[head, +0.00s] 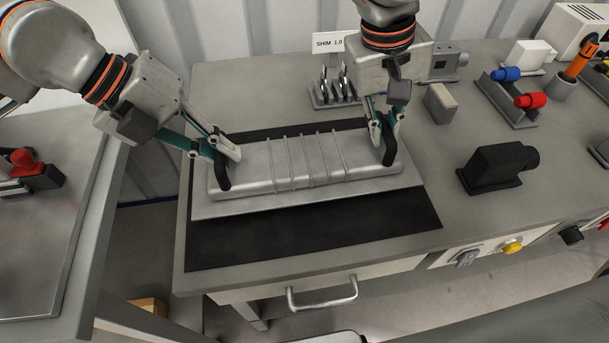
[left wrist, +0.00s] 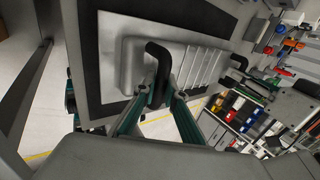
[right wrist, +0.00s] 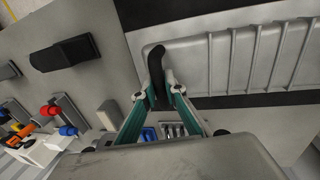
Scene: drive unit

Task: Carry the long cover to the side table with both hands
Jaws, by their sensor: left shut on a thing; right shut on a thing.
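The long cover (head: 310,165) is a grey metal casing with raised ribs and a black handle at each end. It lies over the black mat (head: 330,235) on the workbench; whether it touches the mat is hard to tell. My left gripper (head: 222,155) is shut on the left black handle (left wrist: 158,68). My right gripper (head: 385,125) is shut on the right black handle (right wrist: 157,70). The cover also shows in the left wrist view (left wrist: 135,50) and the right wrist view (right wrist: 220,65). The side table (head: 50,235) stands at the left, separated from the bench by a gap.
A red-knobbed part (head: 25,165) sits on the side table's left edge. Behind the cover stand a rack of shims (head: 335,90) and a grey block (head: 440,103). A black motor-like unit (head: 497,167) stands right of the mat. The side table's front area is clear.

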